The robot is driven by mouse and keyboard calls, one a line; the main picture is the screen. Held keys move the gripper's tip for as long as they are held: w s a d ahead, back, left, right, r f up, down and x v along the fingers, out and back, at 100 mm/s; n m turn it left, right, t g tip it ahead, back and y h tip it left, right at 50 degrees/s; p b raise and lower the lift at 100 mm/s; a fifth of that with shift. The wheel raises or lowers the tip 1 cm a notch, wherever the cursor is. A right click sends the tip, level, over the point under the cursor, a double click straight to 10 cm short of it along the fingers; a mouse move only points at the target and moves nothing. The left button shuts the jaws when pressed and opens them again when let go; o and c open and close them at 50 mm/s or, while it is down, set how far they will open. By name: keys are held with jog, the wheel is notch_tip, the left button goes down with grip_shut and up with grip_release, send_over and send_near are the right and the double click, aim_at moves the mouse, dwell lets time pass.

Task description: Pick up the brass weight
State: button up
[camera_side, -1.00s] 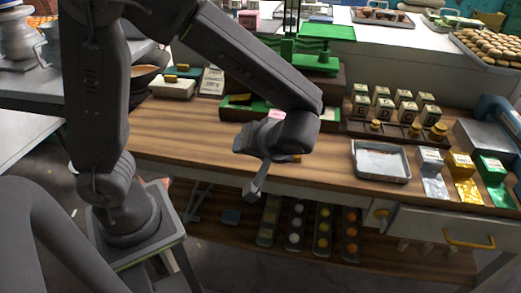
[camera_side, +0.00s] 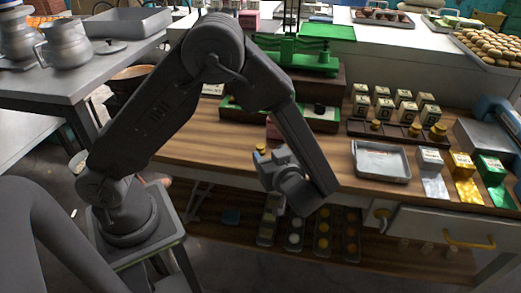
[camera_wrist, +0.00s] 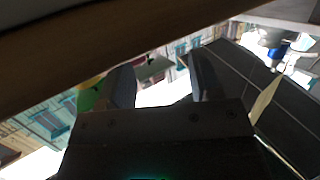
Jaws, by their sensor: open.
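A small brass-coloured piece (camera_side: 260,149), which looks like a brass weight, stands on the wooden bench just behind my gripper in the side view. Several other brass weights (camera_side: 438,132) stand in a dark rack at the right. My gripper (camera_side: 281,209) hangs at the bench's front edge, apart from the small piece and partly hidden by my wrist. In the wrist view my gripper (camera_wrist: 162,82) shows two spread fingers with nothing between them. No brass weight can be made out in the wrist view.
A metal tray (camera_side: 381,161) lies right of my arm on the bench (camera_side: 195,150). A green balance scale (camera_side: 310,55) stands behind. A drawer (camera_side: 440,226) sticks out at the front right. A lower shelf holds several strips of round items. The bench left of the gripper is clear.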

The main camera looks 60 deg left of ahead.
aim_at(260, 144)
jog(key=shift+x, duration=3.15)
jog(key=shift+s, duration=0.1)
jog(key=shift+r, duration=0.1)
jog(key=c, duration=1)
jog(key=shift+c, duration=0.2)
jog(key=shift+r, duration=0.1)
notch_tip(260, 144, up, 10)
jog(key=shift+f, duration=0.1)
